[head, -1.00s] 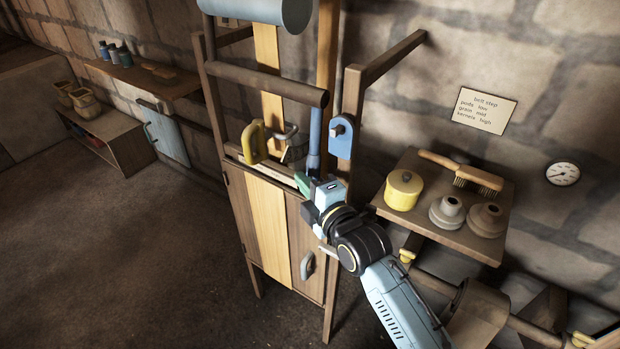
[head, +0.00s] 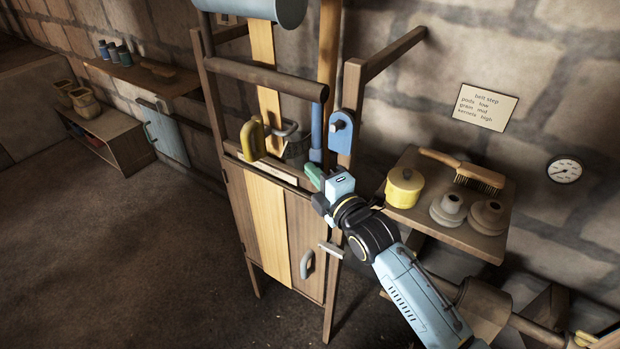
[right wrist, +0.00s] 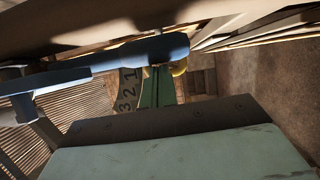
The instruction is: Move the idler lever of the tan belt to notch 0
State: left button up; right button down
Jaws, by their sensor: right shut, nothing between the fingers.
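A pale tan vertical strip (head: 267,72) runs behind the dark roller of the wooden frame, and a browner strip (head: 329,60) runs to its right; I cannot tell for sure which is the tan belt. A blue lever (head: 316,132) stands upright near the right post; a blue bar also crosses the right wrist view (right wrist: 110,62). There, a notch plate (right wrist: 128,90) shows the numbers 1, 2 and 3; no 0 is visible. My right gripper (head: 313,177) is shut and empty, its green fingers just below the blue lever. Whether they touch it is unclear. My left gripper is out of view.
A yellow handle (head: 252,139) stands left of the blue lever, and a blue bracket (head: 341,134) is on the right post. A shelf (head: 457,235) at right holds a yellow pot (head: 404,187), a brush (head: 461,170) and two pulleys. The floor at left is clear.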

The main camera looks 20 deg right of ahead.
jog(key=s+a, duration=0.1)
jog(key=s, duration=1.1)
jog(key=s+d+f+m+g+h+b, duration=0.1)
jog(key=s+f+m+g, duration=0.2)
jog(key=f, duration=0.9)
jog(key=s+d+f+m+g+h, duration=0.1)
jog(key=s+f+m+g, duration=0.15)
jog(key=f, duration=0.85)
jog(key=s+d+f+m+g+b, duration=0.1)
jog(key=s+f+m+g, duration=0.15)
jog(key=f, duration=0.95)
jog(key=s+d+f+m+g, duration=0.1)
jog(key=s+f+m+g, duration=0.2)
jog(key=s+f, duration=0.4)
jog(key=s+d+f+m+g+h+b, duration=0.1)
jog(key=s+d+f+m+g, duration=0.1)
jog(key=s+f, duration=0.6)
jog(key=s+d+f+m+g+h+b, duration=0.1)
jog(key=s+f+m+g, duration=0.2)
jog(key=s, duration=1.3)
notch_tip(320, 180, down, 4)
jog(key=shift+s+d+f+m+g, duration=0.15)
jog(key=shift+d+f+m+g, duration=0.2)
jog(key=shift+m, duration=0.85)
